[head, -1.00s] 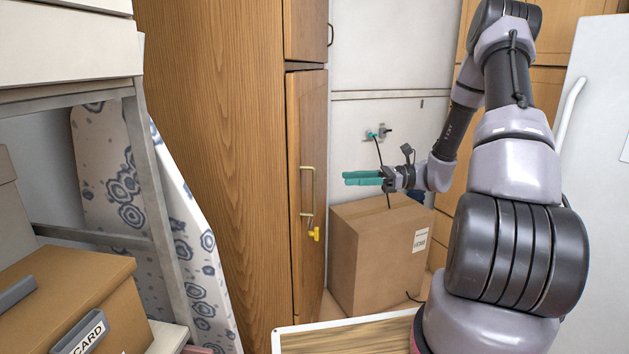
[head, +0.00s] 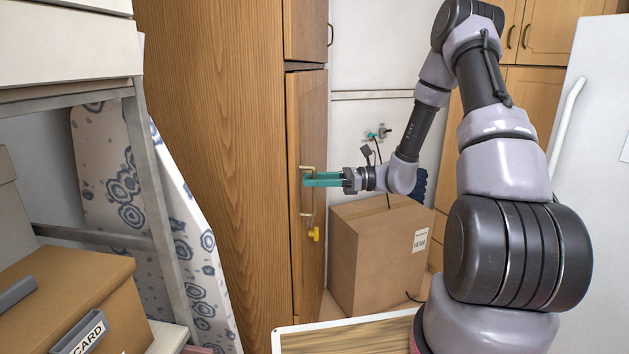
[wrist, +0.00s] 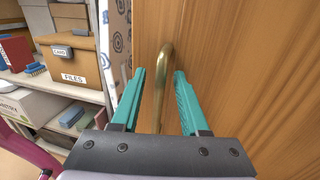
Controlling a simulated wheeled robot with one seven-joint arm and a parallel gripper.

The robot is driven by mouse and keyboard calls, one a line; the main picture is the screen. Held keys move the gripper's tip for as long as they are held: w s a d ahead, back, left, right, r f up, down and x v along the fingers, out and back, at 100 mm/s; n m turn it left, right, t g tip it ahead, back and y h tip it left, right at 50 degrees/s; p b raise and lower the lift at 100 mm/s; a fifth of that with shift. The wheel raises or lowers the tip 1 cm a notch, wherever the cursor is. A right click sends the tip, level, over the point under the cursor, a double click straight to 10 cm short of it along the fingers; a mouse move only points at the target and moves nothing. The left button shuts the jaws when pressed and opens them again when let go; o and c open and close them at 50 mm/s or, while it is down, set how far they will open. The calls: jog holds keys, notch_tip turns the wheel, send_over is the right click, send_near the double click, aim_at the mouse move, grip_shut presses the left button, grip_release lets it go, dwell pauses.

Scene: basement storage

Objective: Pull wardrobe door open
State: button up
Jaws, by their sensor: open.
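The wooden wardrobe (head: 215,150) stands left of centre in the head view. Its lower door (head: 308,120) faces right and looks shut, with a yellow key (head: 314,234) below the handle. The door carries a vertical brass handle (head: 302,204), which also shows in the wrist view (wrist: 164,72). My gripper (head: 306,179) is open at the handle's upper part. In the wrist view my gripper (wrist: 158,74) has its two teal fingers on either side of the handle, with gaps showing.
A cardboard box (head: 376,255) stands on the floor right of the door, below my arm. A metal shelf (head: 150,190) with boxes and a patterned ironing board (head: 195,250) are at the left. A white-framed wooden surface (head: 345,338) lies in front. A white fridge (head: 595,120) is at the right.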

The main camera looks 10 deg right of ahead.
grip_shut()
dwell(1.4)
